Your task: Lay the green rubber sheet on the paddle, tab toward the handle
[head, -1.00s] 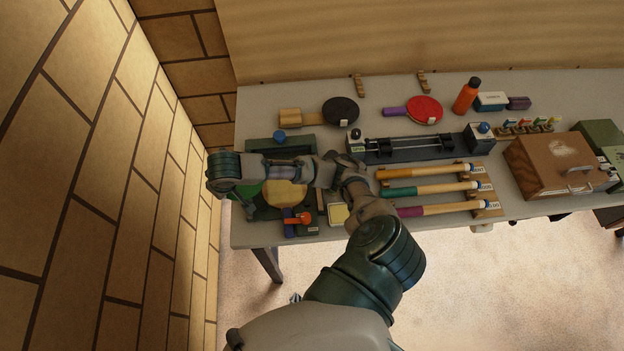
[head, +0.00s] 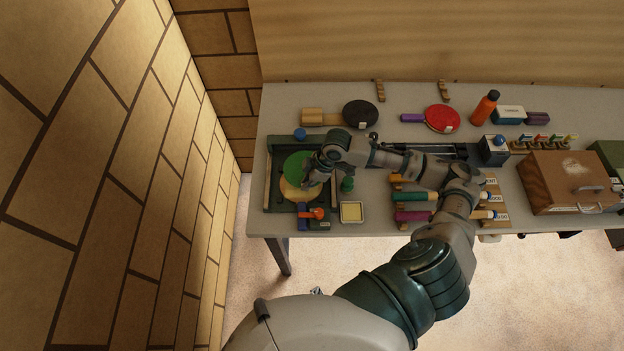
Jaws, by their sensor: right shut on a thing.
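The green rubber sheet (head: 297,167) is a round disc at the left end of the table. My right gripper (head: 313,179) is shut on its right, near side; its fingertips are small and partly hidden. The paddle (head: 297,191) shows a bare pale wood face, with its blue handle (head: 302,212) toward the table's front edge. The sheet overlaps the far part of the face in this view; I cannot tell whether it touches the wood or hangs above it. The tab cannot be made out. My left gripper is not in view.
A dark green tray-like fixture (head: 270,182) surrounds the paddle, with an orange clamp (head: 316,213) by the handle. A yellow-topped dish (head: 351,212) and a green knobbed item (head: 347,184) stand to the right. Black (head: 360,114) and red (head: 441,118) paddles lie behind.

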